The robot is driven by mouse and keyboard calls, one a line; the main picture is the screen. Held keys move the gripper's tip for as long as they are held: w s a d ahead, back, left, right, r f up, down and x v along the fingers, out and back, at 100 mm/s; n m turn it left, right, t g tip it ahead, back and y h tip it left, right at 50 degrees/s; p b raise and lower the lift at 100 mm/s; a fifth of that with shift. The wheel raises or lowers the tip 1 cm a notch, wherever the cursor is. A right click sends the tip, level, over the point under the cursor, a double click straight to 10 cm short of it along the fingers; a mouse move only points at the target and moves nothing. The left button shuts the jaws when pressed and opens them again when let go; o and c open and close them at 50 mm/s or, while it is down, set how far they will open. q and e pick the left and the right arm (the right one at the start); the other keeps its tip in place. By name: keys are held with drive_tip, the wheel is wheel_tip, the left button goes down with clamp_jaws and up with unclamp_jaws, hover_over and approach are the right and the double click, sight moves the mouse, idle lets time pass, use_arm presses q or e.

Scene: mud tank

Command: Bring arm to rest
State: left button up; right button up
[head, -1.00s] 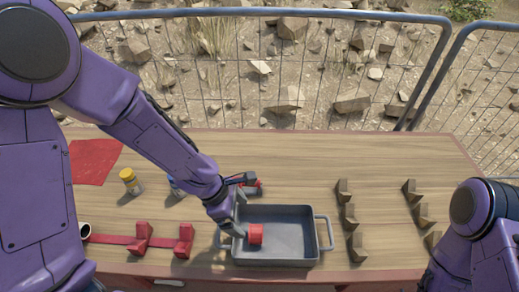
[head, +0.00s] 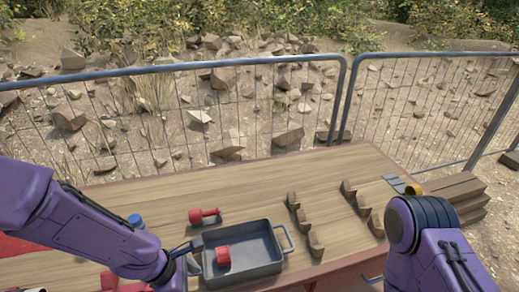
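My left arm comes in from the left, and its gripper (head: 190,263) is at the left end of the grey tray (head: 262,227). The fingers are small and partly cut by the picture edge and the wrist, so I cannot tell whether they are open or shut. A small red piece (head: 222,256) lies inside the tray, a little to the right of the gripper. My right arm shows at the right as a bent purple link, and its gripper is out of view.
The tray stands on a wooden table (head: 250,185). A red tool-like piece (head: 203,215) and a blue-capped item (head: 136,220) lie behind it. Brown stepped blocks (head: 297,215) stand to the right, with more (head: 358,200) beyond. A wire fence (head: 240,100) runs behind the table.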

use_arm(q)
drive_tip(key=s+a+f+m+t+y, duration=0.1)
drive_tip(key=s+a+f+m+y, duration=0.3)
drive_tip(key=s+a+f+m, duration=0.4)
drive_tip(key=s+a+f+m+t+y, duration=0.1)
drive_tip(key=s+a+f+m+y, duration=0.4)
drive_tip(key=s+f, duration=0.45)
wheel_tip(320, 180, down, 10)
drive_tip(key=a+m+h+b, duration=0.1)
drive_tip(key=b, duration=0.8)
use_arm(e)
wheel_tip(320, 180, down, 9)
drive_tip(key=s, duration=0.1)
drive_tip(key=shift+d, duration=0.15)
